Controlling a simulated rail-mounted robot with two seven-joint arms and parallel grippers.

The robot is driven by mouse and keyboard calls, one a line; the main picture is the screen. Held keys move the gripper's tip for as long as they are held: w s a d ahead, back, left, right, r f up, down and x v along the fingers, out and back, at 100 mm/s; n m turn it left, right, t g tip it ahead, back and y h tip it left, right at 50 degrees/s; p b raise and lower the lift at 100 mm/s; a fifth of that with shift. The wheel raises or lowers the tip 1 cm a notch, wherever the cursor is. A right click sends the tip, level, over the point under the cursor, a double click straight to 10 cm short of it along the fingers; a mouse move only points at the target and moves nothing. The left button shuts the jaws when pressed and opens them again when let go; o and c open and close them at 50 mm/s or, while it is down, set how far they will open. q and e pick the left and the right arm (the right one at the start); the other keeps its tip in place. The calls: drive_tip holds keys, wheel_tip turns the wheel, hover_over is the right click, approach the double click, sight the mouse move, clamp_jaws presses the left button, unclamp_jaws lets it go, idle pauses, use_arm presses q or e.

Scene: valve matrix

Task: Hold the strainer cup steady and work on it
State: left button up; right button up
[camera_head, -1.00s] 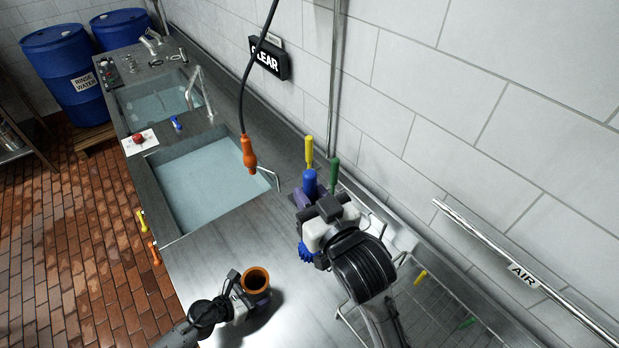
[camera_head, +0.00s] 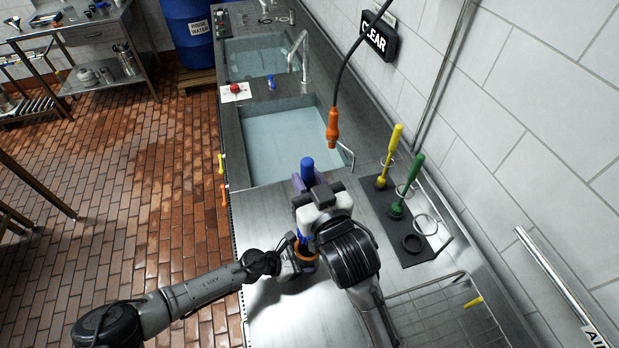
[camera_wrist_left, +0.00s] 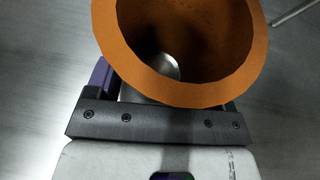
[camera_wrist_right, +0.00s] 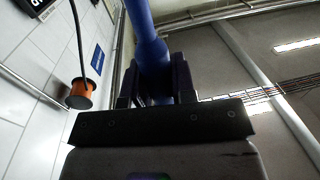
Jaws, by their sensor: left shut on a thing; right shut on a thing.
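The orange strainer cup (camera_head: 303,249) shows low in the head view, partly hidden by my right gripper and wrist. In the left wrist view its wide rim and dark inside (camera_wrist_left: 225,45) fill the top, with a pale patch at the bottom. My left gripper (camera_wrist_left: 160,98) is shut on the cup, above the steel counter. My right gripper (camera_head: 308,186) is shut on a blue brush handle (camera_head: 307,168), which also runs up through the right wrist view (camera_wrist_right: 150,50).
A yellow brush (camera_head: 391,150) and a green brush (camera_head: 405,185) stand in a rack on the right, beside an empty ring. A water-filled basin (camera_head: 292,145) lies beyond. An orange pendant (camera_head: 333,130) hangs over it. A wire basket (camera_head: 440,315) is at lower right.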

drive_tip(key=shift+f, duration=3.8)
drive_tip(key=shift+f, duration=0.15)
drive_tip(key=shift+f, duration=3.8)
drive_tip(key=shift+r, duration=0.1)
drive_tip(key=shift+r, duration=4.2)
drive_tip(key=shift+f, duration=0.1)
drive_tip(key=shift+f, duration=4.3)
drive_tip(key=shift+r, duration=0.1)
